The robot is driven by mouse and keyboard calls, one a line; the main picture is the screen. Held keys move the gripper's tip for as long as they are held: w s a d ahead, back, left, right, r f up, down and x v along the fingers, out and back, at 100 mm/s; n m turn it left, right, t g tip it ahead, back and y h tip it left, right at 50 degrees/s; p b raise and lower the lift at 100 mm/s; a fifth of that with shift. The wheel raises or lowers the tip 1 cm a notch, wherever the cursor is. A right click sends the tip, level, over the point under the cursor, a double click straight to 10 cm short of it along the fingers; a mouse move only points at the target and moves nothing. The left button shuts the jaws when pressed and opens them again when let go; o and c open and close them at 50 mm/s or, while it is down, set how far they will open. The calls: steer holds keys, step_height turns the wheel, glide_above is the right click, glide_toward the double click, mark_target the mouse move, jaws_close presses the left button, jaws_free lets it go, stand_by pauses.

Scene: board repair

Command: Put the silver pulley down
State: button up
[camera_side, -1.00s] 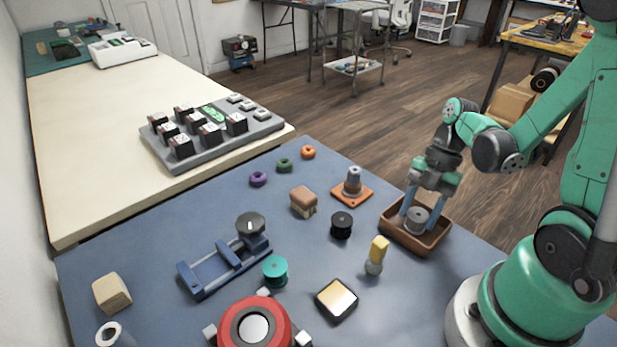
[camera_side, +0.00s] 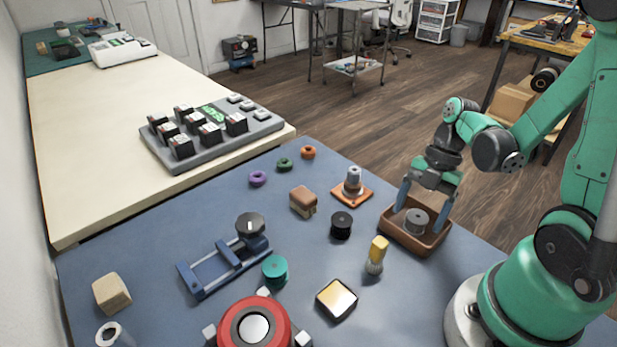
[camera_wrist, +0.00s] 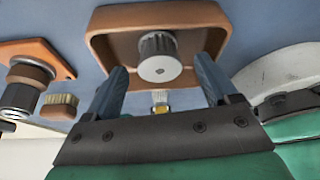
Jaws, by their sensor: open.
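The silver pulley (camera_side: 416,221) is a small grey ribbed cylinder standing in the brown tray (camera_side: 428,247). In the wrist view the pulley (camera_wrist: 160,58) stands on the floor of the tray (camera_wrist: 103,48), apart from its side walls. My gripper (camera_side: 422,208) is open above the tray, with one blue finger on each side of the pulley. In the wrist view the fingers of my gripper (camera_wrist: 162,82) are spread wide and clear of the pulley.
Near the tray are an orange-based stand with stacked grey pieces (camera_side: 353,187), a black spool (camera_side: 341,225) and a yellow-handled tool (camera_side: 377,255). A blue frame fixture (camera_side: 225,265) and a teal spool (camera_side: 274,270) are farther left. Blue table top is free between them.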

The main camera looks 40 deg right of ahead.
steer(key=s+v, duration=0.1)
steer(key=v, duration=1.1)
steer(key=w+a+m+t+h, duration=0.2)
steer(key=a+m, duration=0.4)
steer(key=m, duration=0.4)
steer(key=w+a+m+t+h, duration=0.2)
steer(key=w+a+m+t, duration=0.3)
steer(key=m, duration=0.4)
steer(key=shift+w+a+r+m+t, duration=0.25)
steer(key=shift+a+m+t, duration=0.15)
steer(key=shift+a, duration=0.4)
